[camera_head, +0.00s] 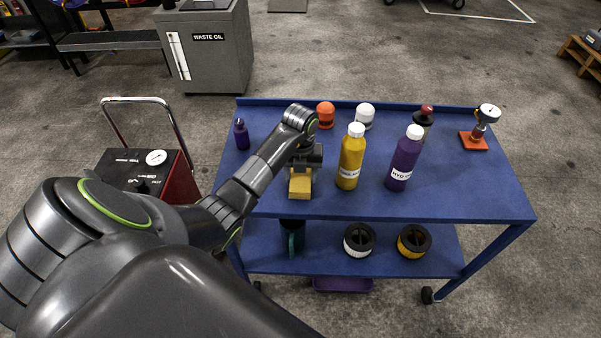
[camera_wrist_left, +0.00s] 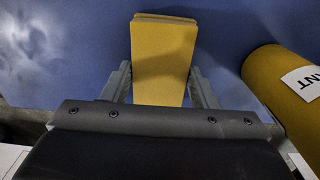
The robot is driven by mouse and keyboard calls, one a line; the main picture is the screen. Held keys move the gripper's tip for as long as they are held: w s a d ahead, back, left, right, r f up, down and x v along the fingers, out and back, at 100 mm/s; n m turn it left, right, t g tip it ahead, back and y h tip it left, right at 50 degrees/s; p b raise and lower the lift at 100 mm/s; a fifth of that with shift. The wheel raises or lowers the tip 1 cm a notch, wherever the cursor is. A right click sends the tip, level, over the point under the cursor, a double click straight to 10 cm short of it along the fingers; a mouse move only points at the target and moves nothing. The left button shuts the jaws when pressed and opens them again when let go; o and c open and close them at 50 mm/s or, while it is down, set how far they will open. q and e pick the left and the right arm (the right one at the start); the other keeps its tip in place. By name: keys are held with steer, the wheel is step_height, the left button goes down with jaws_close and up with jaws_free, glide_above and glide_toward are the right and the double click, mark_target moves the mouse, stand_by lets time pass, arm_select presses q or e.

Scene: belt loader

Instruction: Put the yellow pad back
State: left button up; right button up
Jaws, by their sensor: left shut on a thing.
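The yellow pad (camera_head: 300,184) is a flat yellow block at the front left of the blue cart's top shelf. My left gripper (camera_head: 302,168) reaches down over it from behind and is shut on it. In the left wrist view the pad (camera_wrist_left: 163,58) stands out between the two grey fingers of the gripper (camera_wrist_left: 162,85). The blue cart top lies behind the pad; I cannot tell whether the pad touches it. My right gripper is not in view.
A yellow bottle (camera_head: 351,160) stands close right of the pad, with a purple bottle (camera_head: 404,162) beyond. A small purple bottle (camera_head: 241,134), an orange-capped item (camera_head: 325,114) and a gauge (camera_head: 487,114) stand farther back. The cart top's (camera_head: 460,195) front right is clear.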

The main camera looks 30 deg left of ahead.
mark_target(301, 177)
arm_select(q)
steer(key=shift+f, duration=0.2)
steer(key=o, duration=0.9)
steer(key=shift+r, duration=0.1)
steer(key=shift+o, duration=0.2)
steer(key=shift+r, duration=0.1)
step_height(301, 177, up, 6)
steer(key=shift+f+b, duration=0.25)
steer(key=shift+b, duration=0.4)
step_height(301, 177, up, 7)
steer(key=p, duration=0.7)
steer(key=shift+f, duration=0.2)
